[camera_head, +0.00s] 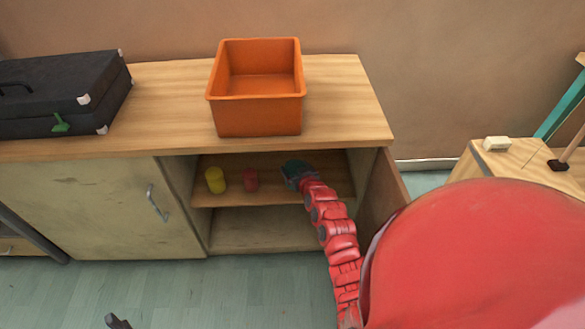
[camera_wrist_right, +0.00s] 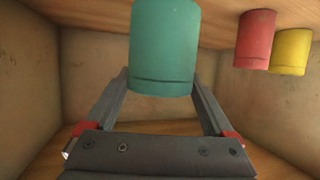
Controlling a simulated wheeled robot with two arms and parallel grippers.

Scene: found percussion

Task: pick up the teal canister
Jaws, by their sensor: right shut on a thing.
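The teal canister (camera_wrist_right: 165,48) stands between the two fingers of my right gripper (camera_wrist_right: 161,82) in the wrist view, which appears upside down. My right gripper is shut on it. In the head view, my right gripper (camera_head: 294,172) is inside the open cupboard, at the right part of its shelf (camera_head: 272,192), and mostly covers the canister. A small dark tip at the bottom left edge of the head view may be part of my left gripper; its jaws cannot be made out.
A red canister (camera_head: 251,180) and a yellow canister (camera_head: 215,180) stand on the shelf to the left. An orange bin (camera_head: 258,117) and a black case (camera_head: 60,95) sit on the cupboard top (camera_head: 345,110). The open door (camera_head: 381,193) is right of my arm.

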